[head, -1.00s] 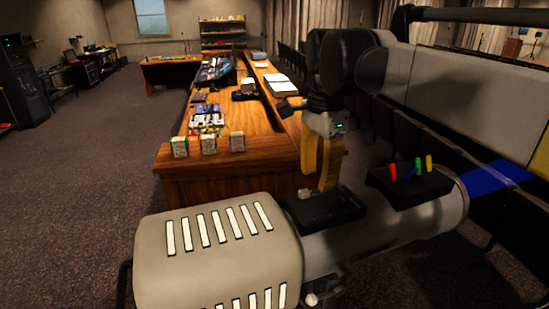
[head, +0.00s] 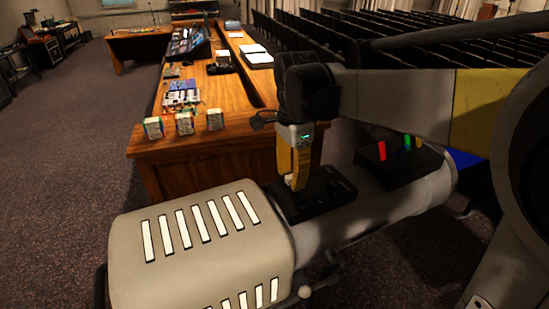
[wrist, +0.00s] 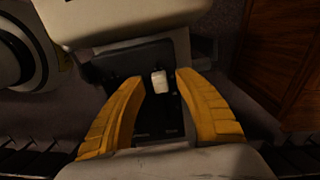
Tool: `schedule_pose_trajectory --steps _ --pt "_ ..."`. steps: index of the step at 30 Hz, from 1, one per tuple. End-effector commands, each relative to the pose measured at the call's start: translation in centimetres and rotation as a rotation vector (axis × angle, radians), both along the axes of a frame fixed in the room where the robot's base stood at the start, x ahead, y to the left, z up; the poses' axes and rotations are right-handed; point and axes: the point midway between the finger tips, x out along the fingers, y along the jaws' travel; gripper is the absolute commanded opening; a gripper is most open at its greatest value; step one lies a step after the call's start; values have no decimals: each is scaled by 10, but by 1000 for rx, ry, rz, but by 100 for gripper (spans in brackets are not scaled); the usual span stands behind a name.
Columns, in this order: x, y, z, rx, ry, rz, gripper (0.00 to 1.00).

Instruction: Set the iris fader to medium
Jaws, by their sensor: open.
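The fader is a small white knob (wrist: 159,84) on a black control panel (wrist: 108,66). The panel also sits on top of the spotlight's barrel in the head view (head: 322,198). Lettering on the panel is too small to read, so I cannot confirm which control is the iris. My gripper (head: 296,184) has yellow fingers pointing down at the panel. In the wrist view the open fingers (wrist: 160,80) stand on either side of the white knob, with visible gaps. In the head view the fingers largely hide the knob.
The spotlight's pale slotted housing (head: 200,245) is at the front left. A second black box (head: 398,165) with red, green and yellow levers sits farther right on the barrel. A wooden desk (head: 180,150) with small boxes and a mixing console stands behind. Seat rows fill the right background.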

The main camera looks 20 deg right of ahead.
Motion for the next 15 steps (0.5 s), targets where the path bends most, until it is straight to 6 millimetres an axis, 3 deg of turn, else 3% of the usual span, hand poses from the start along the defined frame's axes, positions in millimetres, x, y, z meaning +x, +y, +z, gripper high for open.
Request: schedule_pose_trajectory --steps 10,14,15 --pt "0 0 -5 0 0 0 39" --pt "0 0 -5 0 0 0 0" --pt "0 0 -5 0 0 0 0"
